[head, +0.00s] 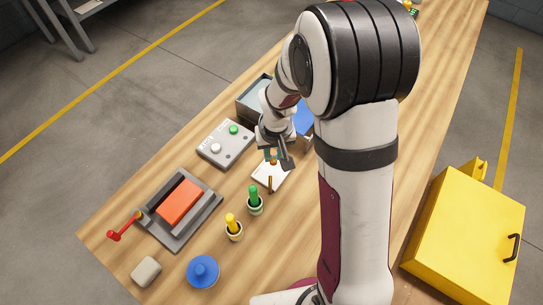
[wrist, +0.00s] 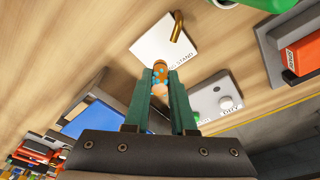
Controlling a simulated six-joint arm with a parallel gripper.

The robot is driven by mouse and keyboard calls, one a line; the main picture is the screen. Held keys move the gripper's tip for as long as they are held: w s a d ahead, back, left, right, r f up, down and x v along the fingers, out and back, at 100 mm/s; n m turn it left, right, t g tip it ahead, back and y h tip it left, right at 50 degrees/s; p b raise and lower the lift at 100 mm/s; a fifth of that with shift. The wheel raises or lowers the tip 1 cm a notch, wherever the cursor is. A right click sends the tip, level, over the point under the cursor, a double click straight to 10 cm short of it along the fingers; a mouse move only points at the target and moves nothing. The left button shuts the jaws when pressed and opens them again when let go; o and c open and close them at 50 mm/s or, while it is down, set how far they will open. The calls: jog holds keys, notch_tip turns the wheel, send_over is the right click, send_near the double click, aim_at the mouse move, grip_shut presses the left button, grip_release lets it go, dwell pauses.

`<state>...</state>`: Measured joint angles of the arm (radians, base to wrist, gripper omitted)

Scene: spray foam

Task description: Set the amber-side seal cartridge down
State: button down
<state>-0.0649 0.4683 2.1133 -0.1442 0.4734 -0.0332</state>
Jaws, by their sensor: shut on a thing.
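The seal cartridge (wrist: 159,70), orange with blue-teal spots and a paler near end, is held between the two green fingers of my gripper (wrist: 161,76) in the wrist view. In the head view my gripper (head: 279,161) hangs over the white stand plate (head: 261,180), with a bit of orange showing at its fingers. The stand plate (wrist: 155,45) carries a brass peg (wrist: 177,28), and its partly hidden label ends in "STAND". In the wrist view the cartridge overlaps the plate's near edge, beside the peg. I cannot tell the height between cartridge and plate.
A grey button box (head: 225,144) lies left of the plate. A green bottle (head: 254,198) and a yellow bottle (head: 233,224) stand in front of it. A grey tray holds an orange-red block (head: 180,203). An open bin (head: 252,97) and a blue surface (head: 303,119) are behind.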

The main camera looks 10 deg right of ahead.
aim_at(272, 163)
notch_tip(272, 163, down, 4)
jog(key=shift+a+f, duration=0.1)
jog(key=shift+a, duration=0.05)
jog(key=shift+f, duration=0.15)
jog(key=c, duration=0.7)
grip_release()
jog(key=shift+c, duration=0.2)
notch_tip(272, 163, up, 12)
jog(key=s, duration=0.2)
jog(key=s+r+m+g+y, duration=0.1)
jog(key=s+r+m, duration=0.1)
jog(key=s, duration=0.9)
jog(key=s+a+r+m+g, duration=0.1)
jog(key=s+r+m, duration=0.2)
jog(key=s, duration=0.8)
notch_tip(272, 163, up, 2)
jog(key=shift+r+m+y, duration=0.15)
jog(key=shift+m+y, duration=0.15)
jog(key=shift+y, duration=0.1)
jog(key=shift+s, duration=0.1)
